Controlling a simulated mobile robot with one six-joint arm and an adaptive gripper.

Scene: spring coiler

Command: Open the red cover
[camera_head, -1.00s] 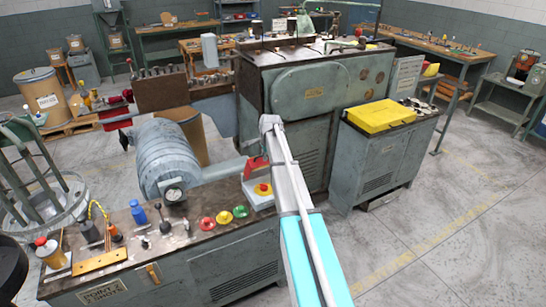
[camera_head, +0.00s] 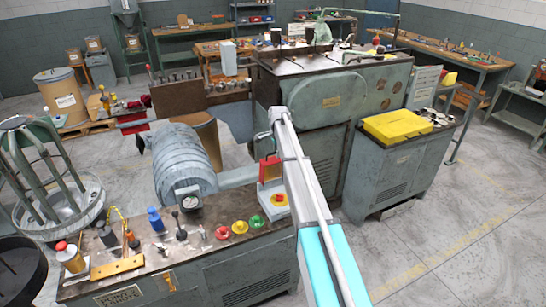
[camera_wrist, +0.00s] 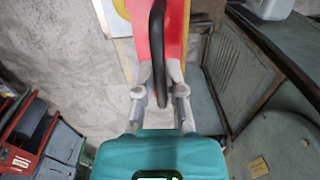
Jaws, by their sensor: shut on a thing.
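The red cover (camera_head: 269,168) stands raised on the grey box (camera_head: 275,208) at the right end of the bench. In front of it a red button (camera_head: 278,198) on a yellow plate shows uncovered. In the wrist view the red cover (camera_wrist: 173,30) fills the top middle, with a black curved handle (camera_wrist: 157,45) in front. My gripper (camera_wrist: 160,74) is shut on this handle, one finger on each side. In the head view my arm comes from the lower right, and the fingertips are mostly hidden behind the wrist.
Red, yellow and green knobs (camera_head: 240,227) and several small levers stand on the bench top left of the box. A grey ribbed motor (camera_head: 184,165) is behind them. A yellow case (camera_head: 397,124) lies on the cabinet at right. Open floor is at the lower right.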

